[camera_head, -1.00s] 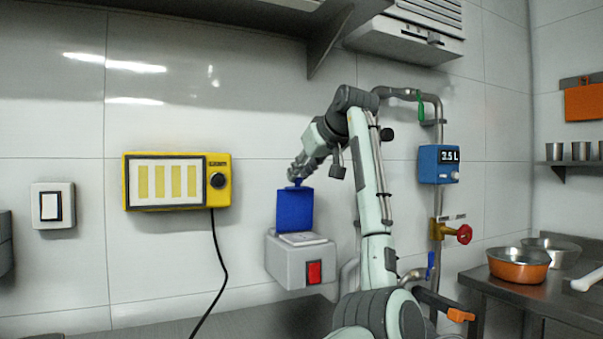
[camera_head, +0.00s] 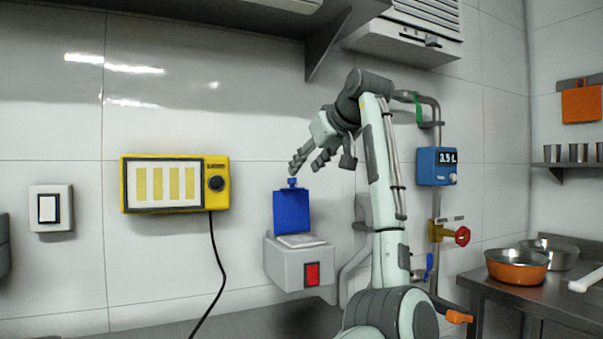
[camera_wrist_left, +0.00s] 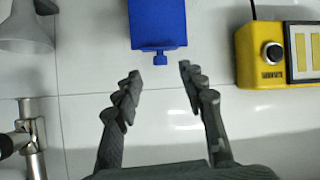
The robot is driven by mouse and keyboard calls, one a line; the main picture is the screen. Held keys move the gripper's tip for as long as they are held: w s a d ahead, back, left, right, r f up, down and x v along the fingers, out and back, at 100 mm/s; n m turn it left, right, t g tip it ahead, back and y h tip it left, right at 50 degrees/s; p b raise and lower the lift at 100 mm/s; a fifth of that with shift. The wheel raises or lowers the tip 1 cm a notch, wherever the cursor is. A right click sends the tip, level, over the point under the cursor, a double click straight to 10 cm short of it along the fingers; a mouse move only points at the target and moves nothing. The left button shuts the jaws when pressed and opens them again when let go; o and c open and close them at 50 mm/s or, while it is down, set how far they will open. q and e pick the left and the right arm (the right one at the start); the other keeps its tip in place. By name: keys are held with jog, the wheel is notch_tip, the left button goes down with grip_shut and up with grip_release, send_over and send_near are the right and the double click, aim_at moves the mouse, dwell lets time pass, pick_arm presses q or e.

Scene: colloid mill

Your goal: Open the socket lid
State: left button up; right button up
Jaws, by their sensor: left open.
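The socket lid (camera_head: 291,211) is a blue flap standing upright at the back of a grey wall-mounted socket box (camera_head: 287,268), whose light top face shows uncovered. A small blue knob (camera_head: 292,183) sticks up from the lid's upper edge. My left gripper (camera_head: 304,168) is open and empty, close above the knob and a little right of it. In the left wrist view, the lid (camera_wrist_left: 158,24) is at the top and its knob points toward the gap between the open fingers (camera_wrist_left: 159,80), apart from them. My right gripper is not in view.
A yellow panel (camera_head: 217,197) with a black cable hangs left of the socket box. Pipes with a blue meter (camera_head: 437,166) and a red valve handle (camera_head: 462,236) are at right. A dark shelf (camera_head: 250,18) overhangs above. The wall between panel and box is clear.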

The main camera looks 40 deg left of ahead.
aim_at(293, 206)
pick_arm(q)
jog(key=v, duration=0.8)
